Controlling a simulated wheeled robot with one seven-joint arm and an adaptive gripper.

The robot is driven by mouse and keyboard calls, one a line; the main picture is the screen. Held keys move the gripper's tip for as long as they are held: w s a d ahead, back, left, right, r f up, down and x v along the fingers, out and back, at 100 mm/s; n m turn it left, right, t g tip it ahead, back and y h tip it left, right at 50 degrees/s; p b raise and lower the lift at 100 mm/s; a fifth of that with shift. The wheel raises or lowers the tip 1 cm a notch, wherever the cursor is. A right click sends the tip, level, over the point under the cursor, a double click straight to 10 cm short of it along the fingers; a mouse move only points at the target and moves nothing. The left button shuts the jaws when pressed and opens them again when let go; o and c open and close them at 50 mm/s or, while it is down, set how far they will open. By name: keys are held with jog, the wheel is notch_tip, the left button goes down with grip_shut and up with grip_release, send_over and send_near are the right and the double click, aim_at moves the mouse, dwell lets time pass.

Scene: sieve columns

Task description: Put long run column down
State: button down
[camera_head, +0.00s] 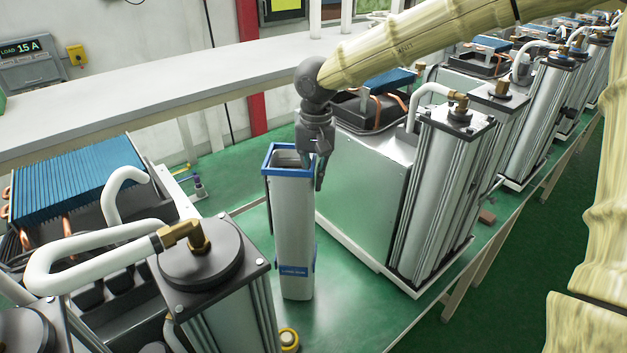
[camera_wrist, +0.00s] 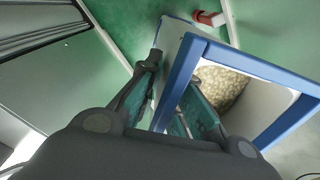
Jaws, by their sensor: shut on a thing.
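The long run column (camera_head: 293,225) is a tall white square tube with a blue rim and a blue label near its base. It stands upright, or nearly so, over the green bench between two machines; I cannot tell whether its base touches the bench. My gripper (camera_head: 318,172) is at its top right edge, shut on the column's wall. In the wrist view the column (camera_wrist: 245,85) has an open top with beige grains inside. There my gripper (camera_wrist: 165,95) has one finger inside the opening and one outside the wall.
A machine with a silver column (camera_head: 440,190) stands close on the right. Another with a dark round cap (camera_head: 200,262) and white hoses stands at the front left. A small red-ended fitting (camera_wrist: 208,18) lies nearby.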

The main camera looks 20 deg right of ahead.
jog(key=shift+w+f, duration=0.1)
jog(key=shift+f, duration=0.85)
jog(key=c, duration=2)
grip_release()
jog(key=shift+f, duration=0.2)
jog(key=o, duration=0.4)
jog(key=shift+r, duration=0.1)
